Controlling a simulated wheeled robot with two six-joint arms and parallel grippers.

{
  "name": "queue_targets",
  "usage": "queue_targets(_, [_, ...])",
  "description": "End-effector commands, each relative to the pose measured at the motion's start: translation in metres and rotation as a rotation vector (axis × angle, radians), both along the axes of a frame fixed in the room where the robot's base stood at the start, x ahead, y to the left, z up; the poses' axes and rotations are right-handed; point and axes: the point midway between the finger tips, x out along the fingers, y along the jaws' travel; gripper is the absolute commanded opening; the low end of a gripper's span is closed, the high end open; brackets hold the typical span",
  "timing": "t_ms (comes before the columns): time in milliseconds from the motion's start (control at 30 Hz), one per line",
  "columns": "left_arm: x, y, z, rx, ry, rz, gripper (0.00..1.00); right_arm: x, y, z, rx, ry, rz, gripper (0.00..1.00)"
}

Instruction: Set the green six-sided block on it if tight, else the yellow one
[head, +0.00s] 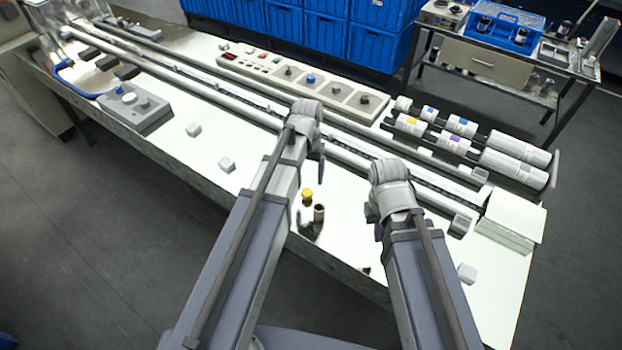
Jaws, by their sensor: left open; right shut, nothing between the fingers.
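A small yellow block (307,195) stands on the white bench top between my two arms; its exact shape is too small to tell. Just right of it is a short dark cylinder (319,213) with a brownish top. I see no green six-sided block. My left gripper (321,166) hangs below the wrist, just behind and right of the yellow block, mostly hidden by my arm. My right gripper (379,232) is right of the cylinder, largely hidden behind its wrist. No held object shows at either.
Long rails (230,100) run across the bench (165,160). Behind them is a control panel (300,82); at right lie white rolls (515,168). A grey control box (135,108) and pale cubes (227,164) stand at left. Blue crates (380,35) and a cart (480,65) are behind.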

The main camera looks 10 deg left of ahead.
Motion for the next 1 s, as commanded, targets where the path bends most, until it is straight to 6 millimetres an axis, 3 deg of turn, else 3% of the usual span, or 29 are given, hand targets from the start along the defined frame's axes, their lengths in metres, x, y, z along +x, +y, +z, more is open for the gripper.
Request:
queue_targets(267, [0.001,0.001,-0.003,-0.001,-0.001,0.001,0.76,0.000,0.000,-0.003,0.000,0.000,0.000,0.00])
queue_targets(533, [0.000,0.001,-0.026,-0.001,-0.001,0.001,0.76,0.000,0.000,-0.026,0.000,0.000,0.000,0.00])
queue_targets(767, [0.000,0.001,-0.027,-0.001,-0.001,0.001,0.76,0.000,0.000,-0.027,0.000,0.000,0.000,0.00])
queue_targets(1000, [-0.001,0.003,-0.049,-0.001,-0.001,0.002,0.76,0.000,0.000,-0.049,0.000,0.000,0.000,0.00])
